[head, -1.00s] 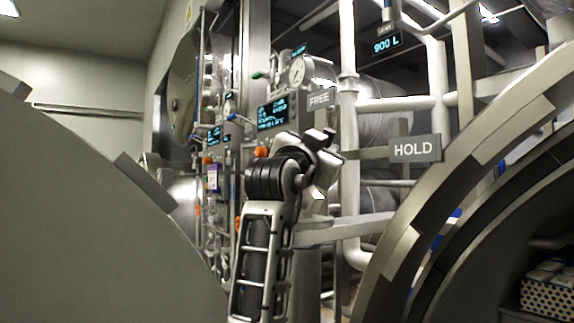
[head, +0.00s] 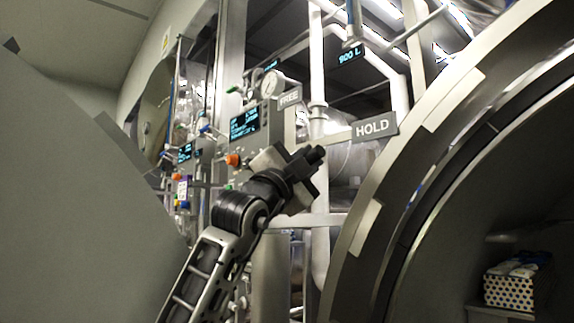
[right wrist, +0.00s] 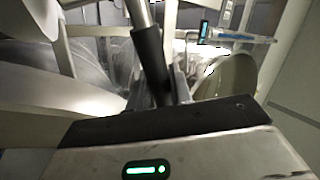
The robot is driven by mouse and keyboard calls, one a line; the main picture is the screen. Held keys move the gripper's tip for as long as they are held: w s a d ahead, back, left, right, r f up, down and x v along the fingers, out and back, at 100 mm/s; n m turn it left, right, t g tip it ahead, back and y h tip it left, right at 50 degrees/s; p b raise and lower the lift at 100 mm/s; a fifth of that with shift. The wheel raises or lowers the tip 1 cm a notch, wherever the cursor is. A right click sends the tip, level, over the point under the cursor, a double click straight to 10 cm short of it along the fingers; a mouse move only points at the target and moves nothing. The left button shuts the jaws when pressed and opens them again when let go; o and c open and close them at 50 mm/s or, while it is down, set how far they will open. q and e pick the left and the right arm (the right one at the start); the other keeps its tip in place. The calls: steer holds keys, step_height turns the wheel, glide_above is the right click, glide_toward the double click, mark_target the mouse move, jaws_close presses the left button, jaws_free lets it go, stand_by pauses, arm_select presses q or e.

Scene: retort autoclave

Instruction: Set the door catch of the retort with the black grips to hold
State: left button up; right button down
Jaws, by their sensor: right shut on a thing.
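In the right wrist view the black grip (right wrist: 152,65) stands between the fingers on a pale metal rod (right wrist: 138,12). The catch's pivot is hidden, so its exact setting is not clear. My left gripper is out of view.
The open retort mouth's rim (head: 365,225) fills the right, with a dotted carton (head: 510,288) inside. A large grey curved panel (head: 80,210) fills the left. Behind the arm are a control screen (head: 244,122), a gauge (head: 272,84) and white pipes.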

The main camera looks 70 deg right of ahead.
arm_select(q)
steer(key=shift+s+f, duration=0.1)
arm_select(e)
steer(key=shift+s+f, duration=0.1)
steer(key=c, duration=1.3)
jaws_free()
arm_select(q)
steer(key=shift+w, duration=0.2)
arm_select(e)
steer(key=shift+a, duration=0.15)
steer(key=shift+w+a+f, duration=0.2)
steer(key=shift+a+f, duration=0.05)
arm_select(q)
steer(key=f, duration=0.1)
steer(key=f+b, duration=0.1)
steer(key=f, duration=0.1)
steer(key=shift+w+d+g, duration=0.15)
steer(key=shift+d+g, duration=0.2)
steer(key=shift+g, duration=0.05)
arm_select(e)
steer(key=v, duration=0.6)
steer(key=shift+a+f, duration=0.15)
steer(key=shift+a, duration=0.15)
